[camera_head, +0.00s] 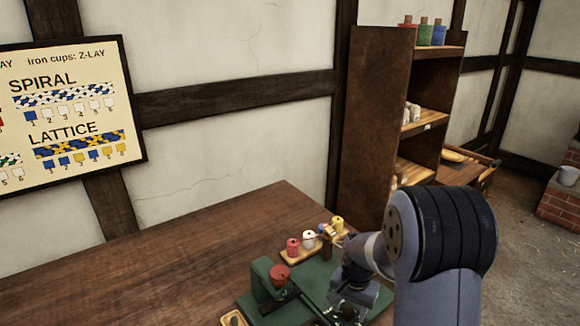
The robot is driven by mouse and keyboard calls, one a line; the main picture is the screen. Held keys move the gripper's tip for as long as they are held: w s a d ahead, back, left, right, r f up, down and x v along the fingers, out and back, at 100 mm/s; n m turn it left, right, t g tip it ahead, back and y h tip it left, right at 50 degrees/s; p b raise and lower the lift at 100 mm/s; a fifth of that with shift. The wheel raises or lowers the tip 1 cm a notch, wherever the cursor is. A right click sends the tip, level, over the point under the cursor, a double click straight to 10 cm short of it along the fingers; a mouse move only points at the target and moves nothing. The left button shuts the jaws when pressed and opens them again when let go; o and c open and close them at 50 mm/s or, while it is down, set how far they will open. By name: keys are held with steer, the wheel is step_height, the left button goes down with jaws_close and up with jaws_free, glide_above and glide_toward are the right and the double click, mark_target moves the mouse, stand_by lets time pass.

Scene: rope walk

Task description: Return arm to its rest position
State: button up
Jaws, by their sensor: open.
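My arm rises at the lower right and bends over a wooden table (120,268). My gripper (345,312) hangs over a green board on the table and is partly cut off and hidden by the arm's wrist. I cannot see anything held in it.
A tall wooden shelf (375,120) stands behind the arm, with coloured spools on top. A chart board (68,110) hangs on the left wall. A small wooden tray (233,319) lies at the table's front. The table's left side is clear.

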steer(key=n+p, duration=0.1)
steer(key=n, duration=0.3)
steer(key=shift+n, duration=0.3)
steer(key=n+p, duration=0.1)
steer(key=n, duration=0.3)
steer(key=shift+n+p, duration=0.3)
step_height(320, 180, up, 7)
steer(key=shift+f+b, duration=0.2)
steer(key=shift+b, duration=0.1)
